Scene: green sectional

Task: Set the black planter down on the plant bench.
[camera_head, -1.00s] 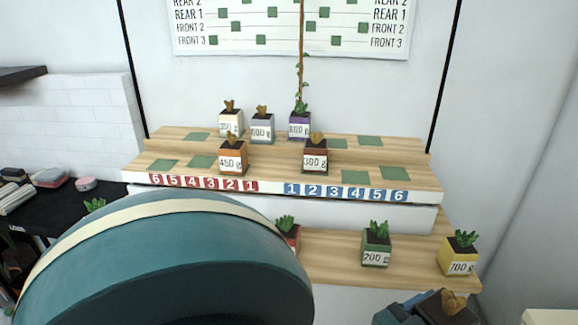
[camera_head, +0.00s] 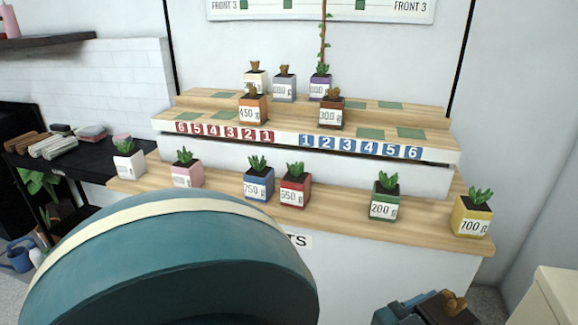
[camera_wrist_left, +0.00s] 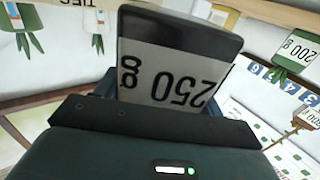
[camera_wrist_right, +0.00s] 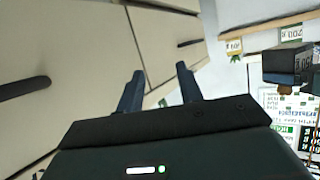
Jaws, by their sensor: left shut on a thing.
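The black planter (camera_wrist_left: 180,30), with a white label reading 250 g, sits between the jaws of my left gripper (camera_wrist_left: 165,92), which is shut on it. In the head view the planter (camera_head: 438,313), with a brown plant in it, shows at the bottom right edge, partly cut off and in front of the bench. The wooden plant bench (camera_head: 335,222) spans the middle, its lower ledge holding several potted plants. My right gripper (camera_wrist_right: 160,88) is open and empty in the right wrist view; it is not seen in the head view.
A stepped wooden stand (camera_head: 285,128) with numbered red and blue tags rises behind the ledge. On the ledge, a red pot (camera_head: 295,190), green pot (camera_head: 384,203) and yellow pot (camera_head: 472,217) stand apart, with bare wood between. A black side table (camera_head: 75,165) is at left.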

